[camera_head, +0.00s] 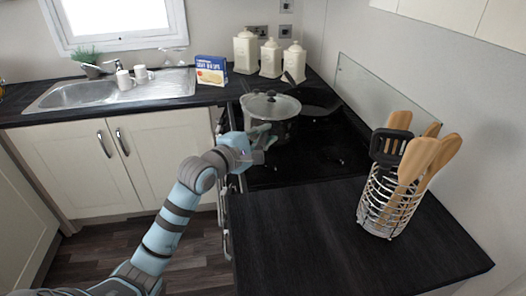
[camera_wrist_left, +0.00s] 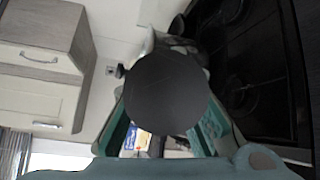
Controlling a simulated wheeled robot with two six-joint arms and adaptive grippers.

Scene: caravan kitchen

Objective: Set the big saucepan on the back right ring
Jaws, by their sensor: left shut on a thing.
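The big saucepan (camera_head: 283,128) is dark with a glass lid (camera_head: 270,105) and stands upright at the far left part of the black hob. My left gripper (camera_head: 262,139) is at its near side, shut on its handle. In the left wrist view a dark round shape (camera_wrist_left: 168,92), likely the handle's end, fills the space between the fingers. I cannot tell whether the pan's base touches the hob. My right gripper is not in view.
A black frying pan (camera_head: 316,100) sits right beside the saucepan, toward the wall. A wire utensil holder (camera_head: 376,205) stands on the near worktop (camera_head: 290,245). Cream canisters (camera_head: 270,60) and a blue-yellow box (camera_head: 211,71) stand behind. A glass splashback (camera_head: 385,100) edges the hob.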

